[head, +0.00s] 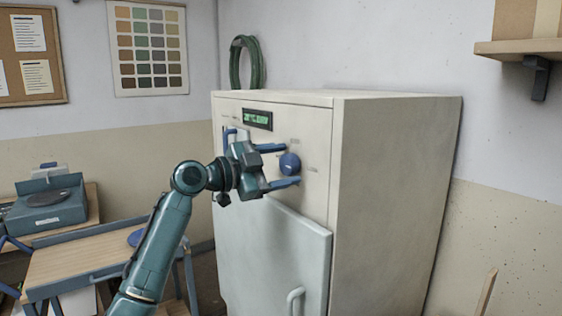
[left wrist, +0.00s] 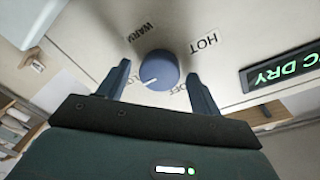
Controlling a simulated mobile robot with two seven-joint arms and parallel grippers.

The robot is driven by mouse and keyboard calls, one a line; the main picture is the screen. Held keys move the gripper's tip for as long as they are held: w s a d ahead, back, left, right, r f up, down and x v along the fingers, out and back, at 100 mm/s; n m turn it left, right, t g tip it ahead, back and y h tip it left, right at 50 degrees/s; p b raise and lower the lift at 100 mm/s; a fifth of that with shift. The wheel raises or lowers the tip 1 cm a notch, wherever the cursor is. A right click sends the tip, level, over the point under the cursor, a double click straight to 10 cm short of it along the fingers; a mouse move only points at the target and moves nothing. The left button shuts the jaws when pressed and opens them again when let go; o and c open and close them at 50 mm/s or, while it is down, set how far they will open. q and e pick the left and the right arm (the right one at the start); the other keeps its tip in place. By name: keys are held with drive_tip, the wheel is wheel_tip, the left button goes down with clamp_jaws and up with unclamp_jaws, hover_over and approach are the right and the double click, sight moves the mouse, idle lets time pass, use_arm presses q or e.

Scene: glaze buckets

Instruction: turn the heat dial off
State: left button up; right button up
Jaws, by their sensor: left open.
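The blue round heat dial (head: 290,163) is on the upper front of a cream cabinet (head: 390,200). In the left wrist view the dial (left wrist: 158,70) has a white pointer line aimed toward the lower left. My left gripper (head: 289,165) is open, with one blue finger on each side of the dial. I cannot tell whether either finger touches it. My right gripper is not in view.
A green display (head: 258,120) reading DRY is above the dial. A door with a handle (head: 294,297) is below. A green hose coil (head: 245,62) is behind the cabinet top. A wooden-topped table (head: 85,262) and a teal device (head: 48,208) are at the left.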

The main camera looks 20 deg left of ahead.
use_arm(q)
drive_tip(key=shift+c, duration=0.2)
drive_tip(key=c, duration=1)
drive_tip(key=shift+o, duration=0.2)
